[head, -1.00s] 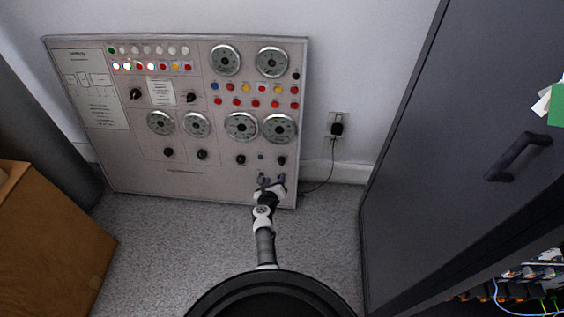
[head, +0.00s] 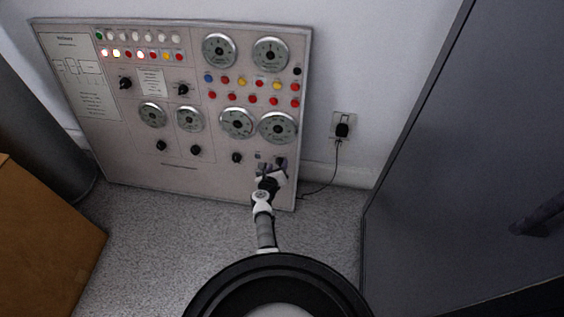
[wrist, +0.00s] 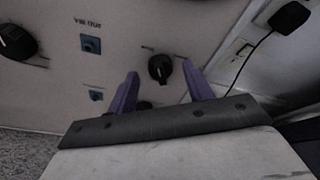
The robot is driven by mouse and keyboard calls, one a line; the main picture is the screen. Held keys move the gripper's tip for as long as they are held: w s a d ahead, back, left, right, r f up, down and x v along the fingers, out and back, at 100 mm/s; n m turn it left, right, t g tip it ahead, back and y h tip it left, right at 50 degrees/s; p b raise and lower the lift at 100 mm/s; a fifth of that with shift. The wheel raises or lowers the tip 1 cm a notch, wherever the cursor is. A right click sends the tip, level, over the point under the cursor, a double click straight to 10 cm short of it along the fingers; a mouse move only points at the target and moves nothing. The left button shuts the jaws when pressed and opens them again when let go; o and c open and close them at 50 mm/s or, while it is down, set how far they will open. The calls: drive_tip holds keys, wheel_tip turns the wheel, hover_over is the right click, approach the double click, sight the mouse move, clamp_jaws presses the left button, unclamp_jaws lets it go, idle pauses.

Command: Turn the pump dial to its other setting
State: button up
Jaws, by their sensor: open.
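The grey control panel (head: 215,175) leans upright against the wall. A small black dial (head: 280,161) sits at its lower right and also shows in the wrist view (wrist: 160,68). Its label is too blurred to read, so I cannot confirm it is the pump dial. My gripper (head: 269,167) is at the panel's lower right, in front of this dial. In the wrist view my gripper (wrist: 160,75) is open, with one purple finger on each side of the dial. The fingers look apart from the dial; the remaining depth is unclear.
Another black knob (wrist: 15,42) and a blue socket marked VIB OUT (wrist: 90,44) are to the left. A black plug with its cord (head: 342,130) is on the wall to the right. A dark cabinet (head: 450,150) stands at right, a wooden box (head: 45,235) at left.

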drive_tip(key=shift+w+d+f, duration=0.1)
drive_tip(key=shift+w+f, duration=0.05)
drive_tip(key=shift+w, duration=0.3)
drive_tip(key=c, duration=1)
drive_tip(key=shift+o, duration=0.2)
drive_tip(key=n, duration=0.2)
drive_tip(key=shift+n, duration=0.4)
drive_tip(key=o, duration=1)
drive_tip(key=shift+c, duration=0.2)
